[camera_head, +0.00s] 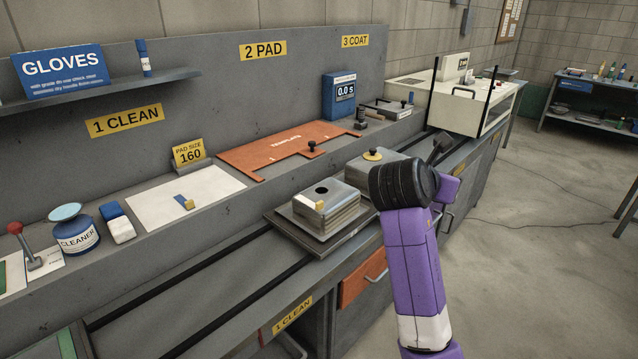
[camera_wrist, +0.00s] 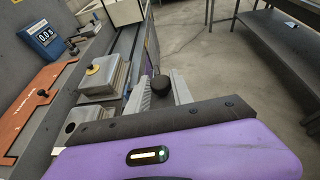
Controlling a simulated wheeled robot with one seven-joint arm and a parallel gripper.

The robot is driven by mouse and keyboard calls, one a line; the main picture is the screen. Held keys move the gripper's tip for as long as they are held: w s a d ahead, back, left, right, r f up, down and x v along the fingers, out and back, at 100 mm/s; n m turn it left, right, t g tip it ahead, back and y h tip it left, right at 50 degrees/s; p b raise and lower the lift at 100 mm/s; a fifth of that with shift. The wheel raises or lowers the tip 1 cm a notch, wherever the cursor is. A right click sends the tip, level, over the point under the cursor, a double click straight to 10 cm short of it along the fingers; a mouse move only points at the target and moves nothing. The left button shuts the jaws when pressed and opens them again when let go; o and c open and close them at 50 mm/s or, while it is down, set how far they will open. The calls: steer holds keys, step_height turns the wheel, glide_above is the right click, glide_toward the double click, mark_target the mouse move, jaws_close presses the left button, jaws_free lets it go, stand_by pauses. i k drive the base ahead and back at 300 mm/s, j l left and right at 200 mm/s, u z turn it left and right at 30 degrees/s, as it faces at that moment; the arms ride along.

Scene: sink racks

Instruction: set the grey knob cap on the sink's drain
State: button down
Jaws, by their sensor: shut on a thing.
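My gripper (camera_wrist: 162,92) is out over the aisle side of the bench, its two pale fingers closed on a small dark round knob (camera_wrist: 160,84). The knob looks near black, and its underside is hidden. In the head view my dark wrist hides much of the gripper. A metal block with a round dark hole in its top (camera_head: 340,208) sits on a grey plate, left of my wrist; it also shows at the lower left of the wrist view (camera_wrist: 90,116). I see no basin, and I cannot tell whether this hole is the drain.
An orange template (camera_head: 262,150) lies on the ledge. A cream machine (camera_head: 455,104) stands at the far end.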

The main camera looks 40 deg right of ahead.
mark_target(322, 190)
steer(key=i, duration=1.45)
